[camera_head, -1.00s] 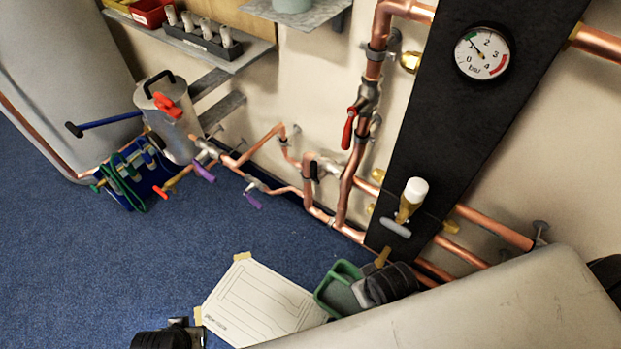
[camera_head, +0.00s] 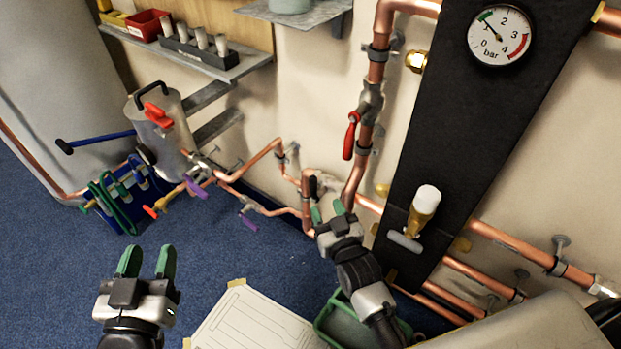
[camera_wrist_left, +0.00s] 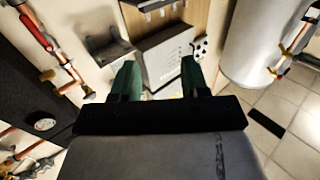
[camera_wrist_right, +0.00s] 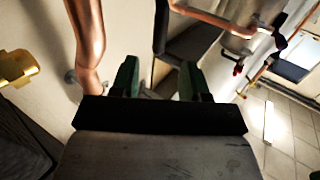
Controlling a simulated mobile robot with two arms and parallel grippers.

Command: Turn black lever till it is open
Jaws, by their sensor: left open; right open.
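The black lever (camera_head: 313,187) is a small dark handle standing upright against a copper pipe, low on the wall in the head view. My right gripper (camera_head: 328,210) is open, just below and right of the lever in the picture; I cannot tell whether they touch. In the right wrist view its green fingers (camera_wrist_right: 158,75) are apart, with a dark upright shape between and beyond them that I cannot identify for sure. My left gripper (camera_head: 147,263) is open and empty above the blue floor, well left of the lever. The left wrist view shows its fingers (camera_wrist_left: 158,80) apart.
A red lever (camera_head: 351,136) is on the upright pipe above. Purple handles (camera_head: 248,222) are on pipes to the left. A white-topped valve (camera_head: 424,205) and a pressure gauge (camera_head: 499,36) are on the black panel. A green tray (camera_head: 336,325) and paper sheet (camera_head: 258,320) lie below.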

